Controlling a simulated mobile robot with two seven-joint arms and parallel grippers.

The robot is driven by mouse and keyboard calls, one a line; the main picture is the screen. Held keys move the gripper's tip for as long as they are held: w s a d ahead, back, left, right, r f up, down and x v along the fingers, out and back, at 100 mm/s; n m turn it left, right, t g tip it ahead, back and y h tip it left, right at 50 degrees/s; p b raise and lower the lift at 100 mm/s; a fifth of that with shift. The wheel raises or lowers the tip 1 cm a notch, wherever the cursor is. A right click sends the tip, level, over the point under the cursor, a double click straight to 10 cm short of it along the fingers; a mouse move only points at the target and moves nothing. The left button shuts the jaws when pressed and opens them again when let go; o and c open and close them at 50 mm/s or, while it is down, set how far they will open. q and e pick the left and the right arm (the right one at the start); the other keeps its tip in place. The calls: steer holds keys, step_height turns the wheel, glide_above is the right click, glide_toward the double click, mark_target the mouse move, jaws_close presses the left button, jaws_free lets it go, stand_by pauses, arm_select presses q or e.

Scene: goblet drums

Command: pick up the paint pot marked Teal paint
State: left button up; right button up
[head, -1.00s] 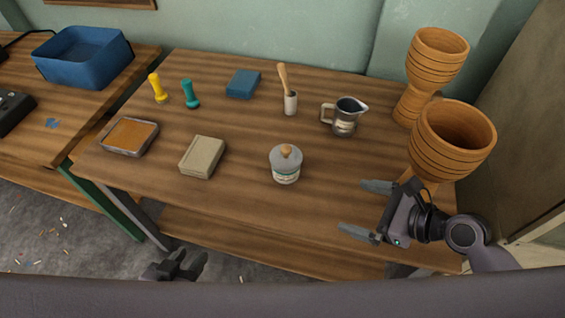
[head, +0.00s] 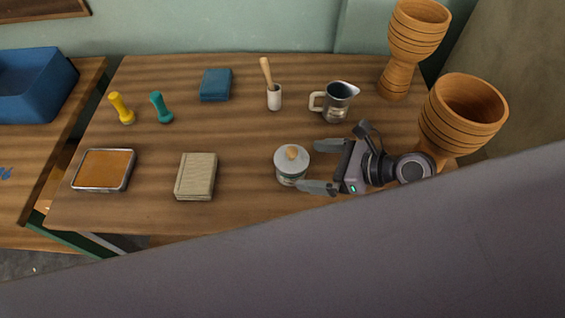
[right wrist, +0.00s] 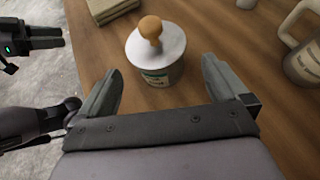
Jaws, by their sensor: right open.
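The paint pot (head: 291,172) is a small jar with a pale grey lid, a wooden knob and a label too small to read. It stands upright on the workbench, and it also shows in the right wrist view (right wrist: 157,50).
A metal jug (head: 338,103) stands behind my right gripper, and a goblet drum (head: 462,115) stands close to its right. A beige block (head: 196,176) lies left of the pot. A pestle cup (head: 274,97) stands behind. Bare wood surrounds the pot's left side.

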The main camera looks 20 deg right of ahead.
mark_target(291, 165)
steer(key=b+x, duration=0.1)
steer(key=x, duration=0.5)
steer(key=shift+w+a+f, duration=0.1)
steer(key=shift+a+f, duration=0.1)
steer(key=shift+a, duration=0.1)
steer(key=c, duration=1.1)
